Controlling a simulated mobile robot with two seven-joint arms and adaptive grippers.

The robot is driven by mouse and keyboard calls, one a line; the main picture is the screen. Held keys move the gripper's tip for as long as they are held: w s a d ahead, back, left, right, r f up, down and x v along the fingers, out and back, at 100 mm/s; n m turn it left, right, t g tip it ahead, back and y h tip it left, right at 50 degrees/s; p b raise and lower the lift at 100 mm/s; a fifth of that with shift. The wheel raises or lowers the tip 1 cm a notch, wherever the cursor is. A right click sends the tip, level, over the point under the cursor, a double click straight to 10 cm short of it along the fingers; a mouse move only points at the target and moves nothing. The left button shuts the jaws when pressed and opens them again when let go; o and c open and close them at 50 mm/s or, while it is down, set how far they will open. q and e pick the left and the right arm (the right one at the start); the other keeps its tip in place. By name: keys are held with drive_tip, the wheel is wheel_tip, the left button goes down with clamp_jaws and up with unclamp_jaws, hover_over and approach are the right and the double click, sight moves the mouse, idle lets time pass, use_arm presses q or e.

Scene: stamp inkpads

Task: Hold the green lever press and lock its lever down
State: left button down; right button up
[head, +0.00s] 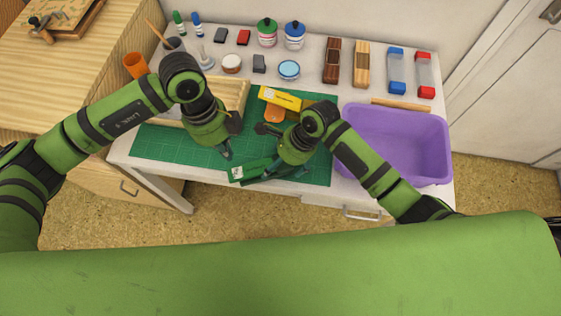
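The green lever press (237,174) lies near the front edge of the green cutting mat, with a pale label at its left end. My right gripper (285,172) is over the right part of the press and hides much of it. I cannot tell whether its fingers are closed on the press. My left gripper (232,139) is above the mat, just up and left of the press, apart from it. Its fingers look spread with nothing between them. The lever's position is hidden or too small to tell.
A yellow box (281,98) and an orange item (274,115) lie behind my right gripper. A wooden tray (240,88) is behind my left gripper. A purple bin (400,145) stands at the right. Bottles, inkpads and stamps line the table's back. The mat's left part (160,145) is clear.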

drive_tip(key=shift+r, duration=0.1)
drive_tip(key=v, duration=1.1)
drive_tip(key=shift+d+r, duration=0.25)
drive_tip(key=shift+r, duration=0.05)
